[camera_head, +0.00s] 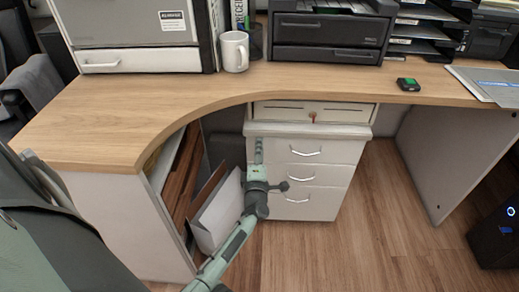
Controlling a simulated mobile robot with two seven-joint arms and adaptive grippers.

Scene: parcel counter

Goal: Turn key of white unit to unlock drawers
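The white drawer unit (330,172) stands under the desk, with several drawer fronts and curved metal handles. A small reddish-brown key (312,117) sits at the middle of the narrow white front (346,112) just under the desktop. My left gripper (258,143) reaches up from below, in front of the unit's left side. It is left of the key and lower in the picture, apart from it. Its fingers are small and seen nearly end-on, so I cannot tell whether they are open. The key's exact angle is too small to read. My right gripper is out of view.
The curved wooden desktop (150,105) overhangs the unit. An open compartment with papers (217,212) lies left of my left gripper. A white desk panel (455,150) and a black computer (497,235) stand at the right. The floor (385,235) between is clear.

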